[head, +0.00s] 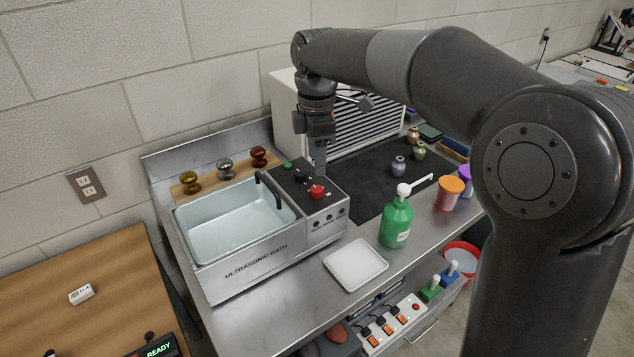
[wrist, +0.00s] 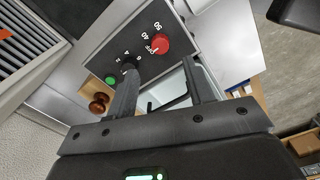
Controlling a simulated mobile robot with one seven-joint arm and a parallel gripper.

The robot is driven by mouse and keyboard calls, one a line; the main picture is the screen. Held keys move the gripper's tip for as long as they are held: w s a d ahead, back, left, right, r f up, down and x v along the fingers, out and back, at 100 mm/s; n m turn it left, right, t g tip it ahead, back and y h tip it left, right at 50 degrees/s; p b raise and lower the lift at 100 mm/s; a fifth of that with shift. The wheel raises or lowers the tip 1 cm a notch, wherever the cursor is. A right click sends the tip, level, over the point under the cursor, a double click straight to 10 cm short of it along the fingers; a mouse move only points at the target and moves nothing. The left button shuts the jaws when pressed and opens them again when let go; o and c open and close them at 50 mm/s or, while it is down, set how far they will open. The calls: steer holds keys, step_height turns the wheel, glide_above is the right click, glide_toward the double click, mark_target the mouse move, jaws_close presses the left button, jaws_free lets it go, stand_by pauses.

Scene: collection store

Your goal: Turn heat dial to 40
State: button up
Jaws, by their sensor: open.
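The ultrasonic bath (head: 240,262) stands on the metal bench with a black control panel at its right end. A red dial (head: 317,191) is on the panel; in the wrist view the red dial (wrist: 160,43) has a white mark and the figures 40 and 50 beside it. I cannot read its exact setting. A black knob (wrist: 128,63) with small figures and a green button (wrist: 111,80) sit beside it. My gripper (head: 319,170) points down just over the panel. In the wrist view its fingers (wrist: 159,76) are apart and empty, the left fingertip overlapping the black knob's edge.
The bath's open basin (head: 235,220) lies left of the panel. A white tray (head: 355,264) and a green pump bottle (head: 396,222) stand in front and to the right. Three knobbed items (head: 225,168) sit on a wooden board behind. A slatted white cabinet (head: 365,125) stands behind my gripper.

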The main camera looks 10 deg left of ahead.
mark_target(317, 188)
step_height(317, 188, down, 8)
steer(key=shift+r, duration=0.1)
steer(key=shift+c, duration=0.2)
steer(key=c, duration=0.9)
